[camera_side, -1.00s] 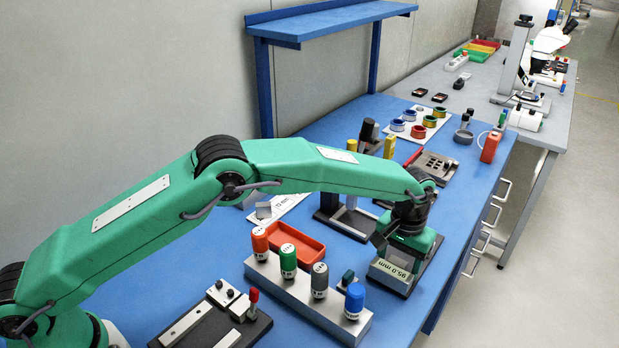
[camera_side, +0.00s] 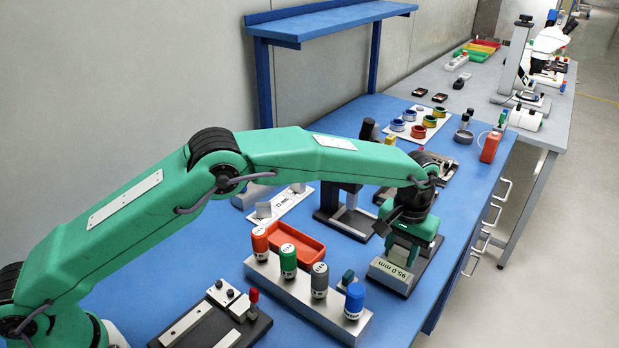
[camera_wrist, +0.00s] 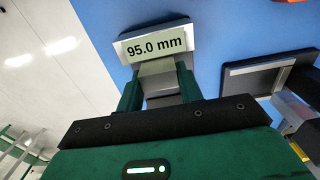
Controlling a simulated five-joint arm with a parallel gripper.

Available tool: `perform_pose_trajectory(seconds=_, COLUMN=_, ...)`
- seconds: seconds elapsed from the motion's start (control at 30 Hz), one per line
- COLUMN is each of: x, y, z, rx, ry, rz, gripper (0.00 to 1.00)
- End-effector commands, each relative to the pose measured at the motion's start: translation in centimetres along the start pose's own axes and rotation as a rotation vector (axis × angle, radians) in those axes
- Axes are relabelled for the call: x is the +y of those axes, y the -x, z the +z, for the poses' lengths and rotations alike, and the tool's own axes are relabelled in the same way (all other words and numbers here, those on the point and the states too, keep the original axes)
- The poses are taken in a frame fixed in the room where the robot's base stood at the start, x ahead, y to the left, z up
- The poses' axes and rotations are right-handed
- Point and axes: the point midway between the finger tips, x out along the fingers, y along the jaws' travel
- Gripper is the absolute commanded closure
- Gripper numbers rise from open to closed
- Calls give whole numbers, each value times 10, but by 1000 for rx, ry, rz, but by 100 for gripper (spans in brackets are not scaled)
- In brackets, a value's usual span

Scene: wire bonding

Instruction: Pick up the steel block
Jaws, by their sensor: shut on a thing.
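The steel block (camera_wrist: 162,87) shows in the wrist view as a grey piece between the two green fingers of my gripper (camera_wrist: 159,92). The fingers are shut on its sides. It is right in front of the gauge with the 95.0 mm display (camera_wrist: 155,47). In the side view my gripper (camera_side: 411,236) points down over the dark base behind that display (camera_side: 397,274). The block is hidden there by my gripper and the display. I cannot tell whether the block touches the base.
A metal rack (camera_side: 300,290) with orange, green, grey and blue-capped tools stands left of the gauge. A red tray (camera_side: 318,250) lies behind the rack. A dark stand (camera_side: 345,215) is left of my gripper. The blue bench's right edge is close by.

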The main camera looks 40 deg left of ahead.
Motion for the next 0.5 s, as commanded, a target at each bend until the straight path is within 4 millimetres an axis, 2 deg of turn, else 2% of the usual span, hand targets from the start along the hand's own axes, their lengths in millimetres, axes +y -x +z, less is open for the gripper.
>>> perform_pose_trajectory(seconds=0.07, x=0, y=13, z=0, rx=3, ry=0, rz=2, gripper=99)
perform_pose_trajectory(seconds=0.27, x=14, y=27, z=24, rx=3, ry=-3, rz=2, gripper=99)
perform_pose_trajectory(seconds=0.5, x=34, y=52, z=62, rx=2, ry=-4, rz=1, gripper=99)
